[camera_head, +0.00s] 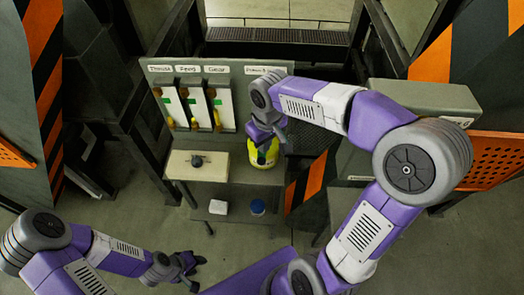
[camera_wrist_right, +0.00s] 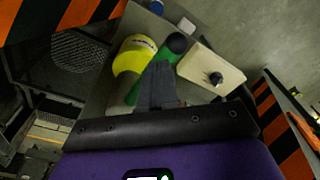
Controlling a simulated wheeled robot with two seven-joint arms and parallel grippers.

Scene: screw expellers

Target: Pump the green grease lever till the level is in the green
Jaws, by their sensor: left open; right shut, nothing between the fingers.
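The green grease lever (camera_wrist_right: 174,50) shows in the right wrist view as a green cylinder with a dark top. It stands beside a yellow container (camera_wrist_right: 132,58) with a pale label. My right gripper (camera_wrist_right: 158,80) is shut and empty, its fingers overlapping the lever in the picture; I cannot tell whether they touch it. My left gripper (camera_head: 190,272) is open and empty, low over the floor. Labelled gauges stand on a grey panel (camera_head: 229,73); my right arm covers its right part.
A cream box with a black knob (camera_head: 197,163) sits left of the yellow container. A white block (camera_head: 218,207) and a blue-capped jar (camera_head: 257,207) sit on the lower shelf. Dark frame posts and orange-black striped panels flank the station. Floor at the front left is clear.

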